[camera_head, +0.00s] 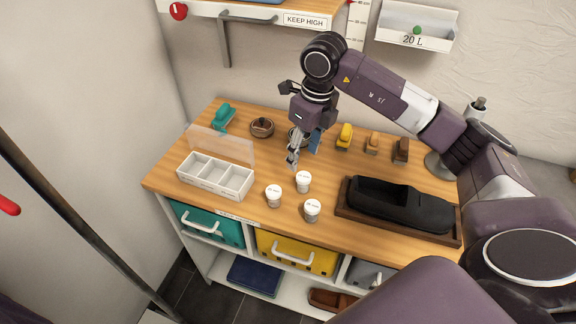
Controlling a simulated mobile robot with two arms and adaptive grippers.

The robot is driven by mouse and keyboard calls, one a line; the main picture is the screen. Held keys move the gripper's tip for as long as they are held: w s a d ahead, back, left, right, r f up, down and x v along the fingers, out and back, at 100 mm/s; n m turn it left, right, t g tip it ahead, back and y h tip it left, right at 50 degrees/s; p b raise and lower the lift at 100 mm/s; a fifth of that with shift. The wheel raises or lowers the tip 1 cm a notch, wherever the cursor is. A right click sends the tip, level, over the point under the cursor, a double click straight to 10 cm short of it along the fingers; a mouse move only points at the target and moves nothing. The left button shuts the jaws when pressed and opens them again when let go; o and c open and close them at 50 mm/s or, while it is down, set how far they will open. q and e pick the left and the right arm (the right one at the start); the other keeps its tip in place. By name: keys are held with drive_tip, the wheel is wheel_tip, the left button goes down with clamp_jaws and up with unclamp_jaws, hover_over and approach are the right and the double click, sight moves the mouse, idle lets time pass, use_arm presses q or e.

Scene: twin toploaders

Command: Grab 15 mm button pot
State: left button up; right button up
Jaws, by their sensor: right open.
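Three small white pots with printed lids stand on the wooden bench: a left pot (273,196), a back pot (303,181) and a front right pot (312,210). The lid print is too small to read, so I cannot tell which is the 15 mm button pot. My right gripper (292,160) is open and empty, pointing down above the bench, a little behind the back pot and apart from it. A round dark tin, partly hidden, is behind the gripper. My left gripper is not in view.
A white three-compartment tray (216,177) with a raised clear lid stands left of the pots. A black shoe form lies in a brown tray (355,216) at right. Brushes and a round wooden pot (262,127) are at the back. Drawers are below.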

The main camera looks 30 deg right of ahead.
sight(304, 176)
drive_tip(key=shift+w+d+f, duration=0.1)
drive_tip(key=shift+w+d, duration=0.2)
drive_tip(key=shift+s+a+f, duration=0.1)
drive_tip(key=shift+s+f, duration=0.1)
drive_tip(key=shift+s, duration=0.05)
drive_tip(key=shift+s+a+f+p, duration=0.1)
drive_tip(key=shift+s+f+p, duration=0.45)
drive_tip(key=shift+s, duration=0.25)
wheel_tip(304, 176, down, 2)
drive_tip(key=shift+f+p, duration=0.2)
drive_tip(key=shift+p, duration=0.55)
drive_tip(key=shift+w+f, duration=0.2)
drive_tip(key=shift+f, duration=0.4)
drive_tip(key=shift+w+f, duration=0.15)
drive_tip(key=shift+f, duration=0.65)
drive_tip(key=c, duration=0.9)
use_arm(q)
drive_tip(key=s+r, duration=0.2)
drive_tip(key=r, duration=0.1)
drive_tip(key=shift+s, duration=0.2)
use_arm(e)
drive_tip(key=c, duration=0.3)
